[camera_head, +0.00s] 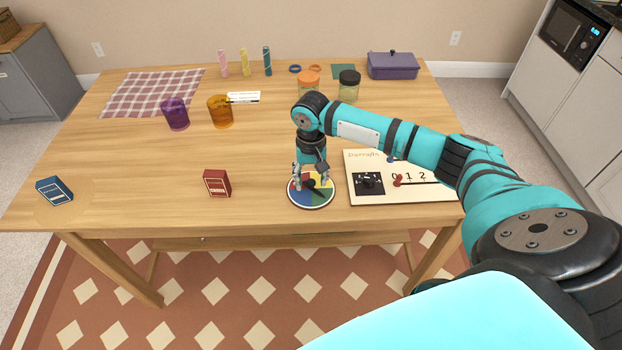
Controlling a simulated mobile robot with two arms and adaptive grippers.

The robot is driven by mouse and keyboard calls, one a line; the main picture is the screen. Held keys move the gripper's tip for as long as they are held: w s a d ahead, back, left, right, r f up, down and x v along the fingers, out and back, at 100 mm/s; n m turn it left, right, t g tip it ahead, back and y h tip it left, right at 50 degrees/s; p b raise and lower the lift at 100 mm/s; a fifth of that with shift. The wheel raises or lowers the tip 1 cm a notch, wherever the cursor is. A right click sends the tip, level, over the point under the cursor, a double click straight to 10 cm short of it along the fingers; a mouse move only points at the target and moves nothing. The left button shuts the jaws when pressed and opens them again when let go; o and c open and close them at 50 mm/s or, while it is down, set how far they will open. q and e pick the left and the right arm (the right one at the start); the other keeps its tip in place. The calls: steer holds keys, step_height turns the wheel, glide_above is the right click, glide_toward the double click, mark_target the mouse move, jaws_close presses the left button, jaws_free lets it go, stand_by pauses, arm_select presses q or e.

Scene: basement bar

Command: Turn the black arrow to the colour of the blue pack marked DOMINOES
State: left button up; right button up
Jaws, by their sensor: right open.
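A round colour disc (311,203) with a white rim lies near the table's front edge. Blue, yellow, red and green sectors show on it. A small dark part at its centre looks like the black arrow (311,184); where it points I cannot tell. My right gripper (311,180) points down over the disc, its fingers open on either side of the dark part. Whether they touch it is unclear. A blue pack (55,191) stands at the table's front left, its lettering too small to read. A red pack (217,184) stands left of the disc. My left gripper is not in view.
A board with dials and numbers (357,196) lies close to the right of the disc, under my right arm. Purple (175,113) and orange (221,111) cups, jars, and a purple box (392,66) stand farther back. The table between the two packs is clear.

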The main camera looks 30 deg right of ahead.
steer(key=shift+f, duration=0.4)
steer(key=shift+c, duration=0.2)
jaws_close()
steer(key=shift+r+p, duration=0.15)
steer(key=shift+p, duration=0.3)
steer(key=m+p, duration=0.2)
steer(key=p, duration=0.2)
steer(key=m+p, duration=0.2)
steer(key=p, duration=0.2)
steer(key=shift+s+a+r, duration=0.1)
steer(key=shift+r, duration=0.2)
steer(key=m+p, duration=0.3)
steer(key=p, duration=0.1)
steer(key=m+p, duration=0.4)
steer(key=shift+f+m+p, duration=0.2)
steer(key=shift+m+p, duration=0.1)
steer(key=m+p, duration=0.1)
steer(key=m, duration=0.1)
steer(key=shift+f+m+p, duration=0.1)
steer(key=shift+m+p, duration=0.2)
steer(key=shift+p, duration=0.1)
steer(key=shift+f+m+p, duration=0.1)
steer(key=shift+m+p, duration=0.65)
steer(key=shift+m, duration=1.15)
